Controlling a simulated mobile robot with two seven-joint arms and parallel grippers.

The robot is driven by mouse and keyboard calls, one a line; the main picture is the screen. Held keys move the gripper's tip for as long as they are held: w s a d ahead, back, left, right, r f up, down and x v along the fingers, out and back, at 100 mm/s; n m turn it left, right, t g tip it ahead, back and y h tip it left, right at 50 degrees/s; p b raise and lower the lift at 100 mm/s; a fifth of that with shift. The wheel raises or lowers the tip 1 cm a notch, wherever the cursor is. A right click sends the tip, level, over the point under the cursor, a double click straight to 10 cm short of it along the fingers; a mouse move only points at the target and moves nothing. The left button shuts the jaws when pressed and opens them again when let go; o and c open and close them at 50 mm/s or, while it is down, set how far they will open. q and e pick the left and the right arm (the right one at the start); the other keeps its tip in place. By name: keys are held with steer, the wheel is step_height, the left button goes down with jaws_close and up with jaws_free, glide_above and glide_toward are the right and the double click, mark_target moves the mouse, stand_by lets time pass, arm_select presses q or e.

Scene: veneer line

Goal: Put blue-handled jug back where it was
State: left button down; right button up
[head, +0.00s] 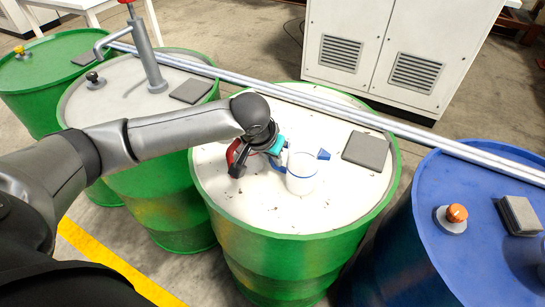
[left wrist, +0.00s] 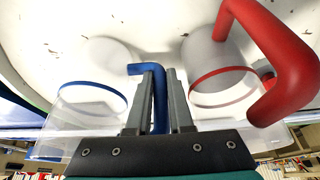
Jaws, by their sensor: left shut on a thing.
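The blue-handled jug (head: 302,177) is a translucent white vessel with a blue rim, over the white top of the middle green drum (head: 255,205). It also shows at the left of the left wrist view (left wrist: 90,105). My left gripper (head: 277,148) is shut on its blue handle (left wrist: 160,110), which runs between the two fingers in the left wrist view. I cannot tell whether the jug touches the drum top. A red-handled jug (left wrist: 217,75) stands close by on the gripper's other side; in the head view mostly its red handle (head: 234,152) shows. My right gripper is not in view.
A dark grey square pad (head: 366,150) lies on the drum top, right of the jug. A small blue piece (head: 323,154) shows beside the jug. Metal rails (head: 330,105) run behind. A blue drum (head: 475,200) stands right; other green drums stand left.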

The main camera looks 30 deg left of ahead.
arm_select(q)
steer(key=shift+f, duration=0.15)
steer(key=c, duration=1.1)
jaws_free()
steer(key=shift+s+r, duration=0.1)
steer(key=shift+r, duration=0.4)
steer(key=p+v, duration=0.3)
steer(key=v, duration=0.8)
steer(key=shift+s+r, duration=0.1)
steer(key=shift+r, duration=0.1)
